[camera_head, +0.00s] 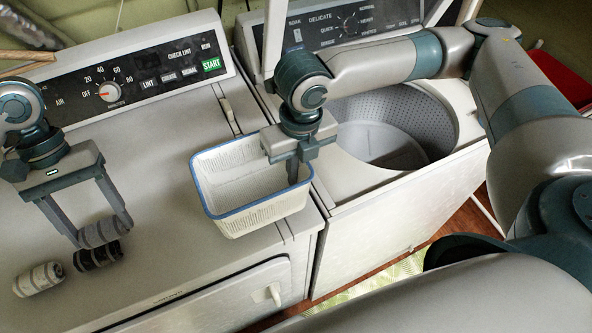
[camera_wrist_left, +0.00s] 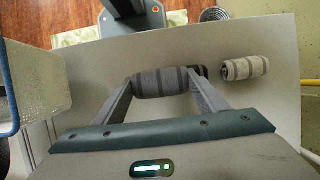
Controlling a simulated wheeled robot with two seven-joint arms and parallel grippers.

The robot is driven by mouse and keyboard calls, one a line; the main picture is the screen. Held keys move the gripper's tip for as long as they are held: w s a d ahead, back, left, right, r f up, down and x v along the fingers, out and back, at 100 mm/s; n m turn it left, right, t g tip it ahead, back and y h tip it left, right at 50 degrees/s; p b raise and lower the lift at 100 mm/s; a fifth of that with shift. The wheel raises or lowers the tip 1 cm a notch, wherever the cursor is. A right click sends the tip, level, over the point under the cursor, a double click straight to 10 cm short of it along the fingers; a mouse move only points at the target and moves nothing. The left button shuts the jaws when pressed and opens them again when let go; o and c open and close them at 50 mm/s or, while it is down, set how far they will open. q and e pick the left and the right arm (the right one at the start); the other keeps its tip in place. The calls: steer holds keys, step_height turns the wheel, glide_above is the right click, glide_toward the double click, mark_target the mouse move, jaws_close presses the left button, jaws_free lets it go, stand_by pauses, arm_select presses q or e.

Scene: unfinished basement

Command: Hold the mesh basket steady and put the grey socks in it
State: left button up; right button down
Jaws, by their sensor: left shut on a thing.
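The mesh basket (camera_head: 262,217), white with a blue rim, stands upright on the left machine's top near its right edge; it also shows at the left of the left wrist view (camera_wrist_left: 38,88). My left gripper (camera_head: 104,230) is shut on a grey striped sock roll (camera_wrist_left: 160,83), left of the basket. A darker striped sock roll (camera_head: 98,256) lies just in front of the held one, mostly hidden in the left wrist view. A light grey striped sock roll (camera_head: 38,279) lies further left. My right gripper (camera_head: 292,168) is at the basket's right rim; its finger gap is hidden.
The white machine top (camera_head: 150,190) is clear between the socks and the basket. A control panel (camera_head: 140,75) rises behind it. To the right, an open washer drum (camera_head: 385,130) gapes beside the basket, below my right arm.

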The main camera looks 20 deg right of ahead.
arm_select(q)
steer(key=shift+f+b, duration=0.8)
steer(key=shift+f, duration=0.05)
arm_select(e)
steer(key=shift+f, duration=1.85)
steer(key=c, duration=2)
jaws_free()
arm_select(q)
steer(key=shift+f, duration=0.1)
steer(key=shift+s, duration=0.1)
arm_select(e)
steer(key=shift+c, duration=0.4)
jaws_close()
